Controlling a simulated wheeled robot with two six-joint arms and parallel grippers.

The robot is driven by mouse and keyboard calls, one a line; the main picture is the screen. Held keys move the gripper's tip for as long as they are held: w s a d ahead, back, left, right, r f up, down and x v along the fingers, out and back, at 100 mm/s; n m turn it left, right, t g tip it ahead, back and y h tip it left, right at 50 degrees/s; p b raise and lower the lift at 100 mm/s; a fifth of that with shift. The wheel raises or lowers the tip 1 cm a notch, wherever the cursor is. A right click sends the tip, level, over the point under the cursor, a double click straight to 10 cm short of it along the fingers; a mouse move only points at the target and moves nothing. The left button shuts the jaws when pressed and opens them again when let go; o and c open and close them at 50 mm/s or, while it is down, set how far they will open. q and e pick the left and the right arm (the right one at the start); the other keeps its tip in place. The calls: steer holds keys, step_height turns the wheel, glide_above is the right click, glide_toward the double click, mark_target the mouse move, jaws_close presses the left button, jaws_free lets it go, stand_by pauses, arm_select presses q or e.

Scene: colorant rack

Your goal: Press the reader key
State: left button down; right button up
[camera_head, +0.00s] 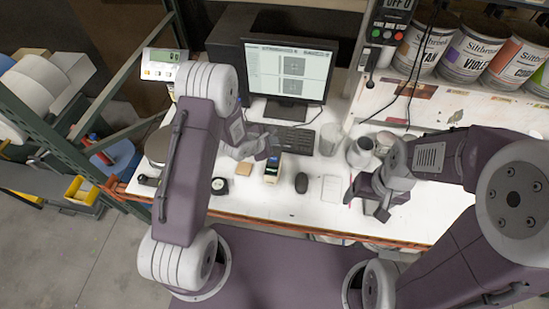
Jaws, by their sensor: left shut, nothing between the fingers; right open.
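A small dark device with a pale top and a yellow-green patch (272,174), which looks like the reader, stands on the white bench in front of the keyboard. Its key is too small to make out. My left gripper (273,160) is shut and empty, pointing down just behind and above the device. I cannot tell whether its tips touch it. My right gripper (370,207) is open and empty, low over the right front part of the bench.
A monitor (290,72) and a keyboard (289,138) are at the back. A black mouse (302,183), a tan block (243,169) and a dark round item (219,186) lie nearby. A metal can (360,152) and a clear beaker (331,139) stand right. Paint cans (475,50) fill the shelf.

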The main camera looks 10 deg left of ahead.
arm_select(q)
steer(key=b, duration=0.7)
glide_above(272, 160)
step_height(272, 160, down, 8)
steer(key=shift+d+r, duration=0.1)
steer(key=shift+f+b, duration=0.3)
steer(key=shift+f, duration=0.1)
steer(key=shift+r, duration=0.1)
stand_by(1.0)
steer(key=shift+f, duration=0.45)
steer(key=shift+f+b, duration=0.35)
stand_by(0.4)
